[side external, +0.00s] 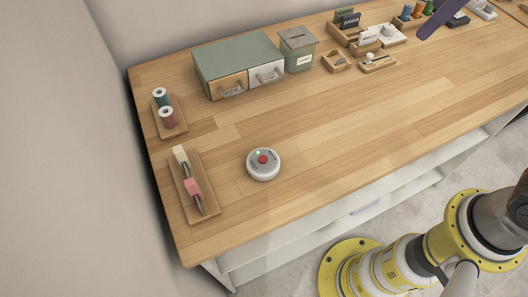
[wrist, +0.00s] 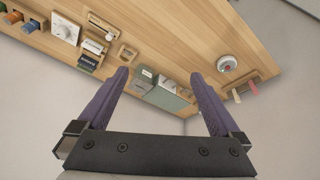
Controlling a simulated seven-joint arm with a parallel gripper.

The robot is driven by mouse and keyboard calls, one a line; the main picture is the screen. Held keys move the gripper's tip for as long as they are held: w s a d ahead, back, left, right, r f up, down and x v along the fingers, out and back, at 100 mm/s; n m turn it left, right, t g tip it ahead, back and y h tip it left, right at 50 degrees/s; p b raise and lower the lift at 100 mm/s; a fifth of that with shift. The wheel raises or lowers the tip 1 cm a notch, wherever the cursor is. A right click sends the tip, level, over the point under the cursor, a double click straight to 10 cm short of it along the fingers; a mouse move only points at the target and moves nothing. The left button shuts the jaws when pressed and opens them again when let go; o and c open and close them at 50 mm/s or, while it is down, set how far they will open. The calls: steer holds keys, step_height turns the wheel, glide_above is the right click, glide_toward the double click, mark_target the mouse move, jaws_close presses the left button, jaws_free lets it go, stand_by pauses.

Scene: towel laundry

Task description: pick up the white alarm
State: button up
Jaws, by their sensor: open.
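The white alarm (side external: 263,164) is a round white disc with a red button and a small green light. It lies flat on the wooden table near its front edge, left of centre in the side view. In the wrist view the alarm (wrist: 227,63) shows at the upper right, beyond the right finger and apart from it. My gripper (wrist: 162,75) is open with purple fingers spread wide and nothing between them. In the side view only a purple finger tip (side external: 436,20) shows at the top right, far from the alarm.
Left of the alarm are a wooden tray (side external: 194,214) with sticks and a tray of thread spools (side external: 169,134). A green drawer box (side external: 238,64) and a green bin (side external: 298,50) stand at the back. Small items crowd the back right. The table (side external: 340,140) right of the alarm is clear.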

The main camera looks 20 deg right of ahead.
steer(key=w+a+f+n+g, duration=0.1)
steer(key=w+a+n, duration=0.3)
steer(key=a, duration=0.5)
steer(key=n+g+h, duration=0.1)
steer(key=n+g, duration=0.2)
glide_above(263, 158)
step_height(263, 158, down, 11)
step_height(263, 158, down, 13)
steer(key=shift+f, duration=0.15)
steer(key=c, duration=1.2)
steer(key=shift+c, duration=0.2)
